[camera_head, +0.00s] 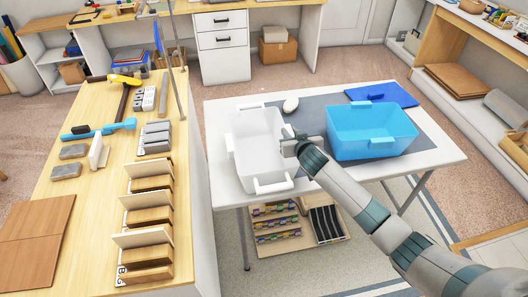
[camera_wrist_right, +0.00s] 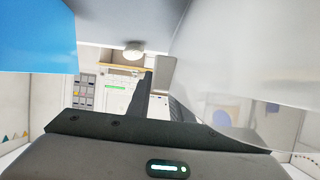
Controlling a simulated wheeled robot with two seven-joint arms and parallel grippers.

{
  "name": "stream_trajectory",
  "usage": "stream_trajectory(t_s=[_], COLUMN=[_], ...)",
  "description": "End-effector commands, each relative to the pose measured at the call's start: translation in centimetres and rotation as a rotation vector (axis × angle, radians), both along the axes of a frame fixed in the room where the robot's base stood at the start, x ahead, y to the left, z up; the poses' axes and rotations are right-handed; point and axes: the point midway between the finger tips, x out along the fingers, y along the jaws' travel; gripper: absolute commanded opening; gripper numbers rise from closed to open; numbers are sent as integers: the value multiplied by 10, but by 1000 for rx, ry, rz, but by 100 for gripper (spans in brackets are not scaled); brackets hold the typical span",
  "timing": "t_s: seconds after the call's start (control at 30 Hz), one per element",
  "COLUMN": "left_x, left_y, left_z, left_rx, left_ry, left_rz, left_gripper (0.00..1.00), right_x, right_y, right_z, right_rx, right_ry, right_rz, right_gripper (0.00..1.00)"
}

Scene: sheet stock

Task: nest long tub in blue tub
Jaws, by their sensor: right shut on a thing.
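The long tub (camera_head: 252,150) is white, with handles at its two ends, and stands upright on the left part of the white table. The blue tub (camera_head: 370,140) is open and stands apart from it on the right of the same table. My right gripper (camera_head: 291,139) is shut on the long tub at its right side wall. In the right wrist view, the pale wall of the long tub (camera_wrist_right: 240,70) fills the right and part of the blue tub (camera_wrist_right: 35,38) shows at upper left. The fingertips are hard to make out. My left gripper is out of view.
The white table (camera_head: 228,190) has a grey mat. A wooden bench (camera_head: 95,190) with tools and blocks stands at left.

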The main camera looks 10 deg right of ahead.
Motion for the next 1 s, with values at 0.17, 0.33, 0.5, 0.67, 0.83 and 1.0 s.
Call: stream_trajectory(t_s=[0.17,0.33,0.5,0.67,0.83,1.0], left_x=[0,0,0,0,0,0], left_y=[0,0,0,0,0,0], left_z=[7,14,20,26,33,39], left_rx=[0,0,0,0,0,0], left_ry=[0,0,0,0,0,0], left_rz=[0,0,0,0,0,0], left_gripper=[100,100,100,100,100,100], right_x=[0,0,0,0,0,0], right_y=[0,0,0,0,0,0], right_z=[8,15,22,29,36,43], right_rx=[0,1,1,2,2,1], right_ry=[0,0,0,0,-1,-1], right_rz=[-1,0,0,-1,-1,0], right_gripper=[0,0,0,0,0,0])
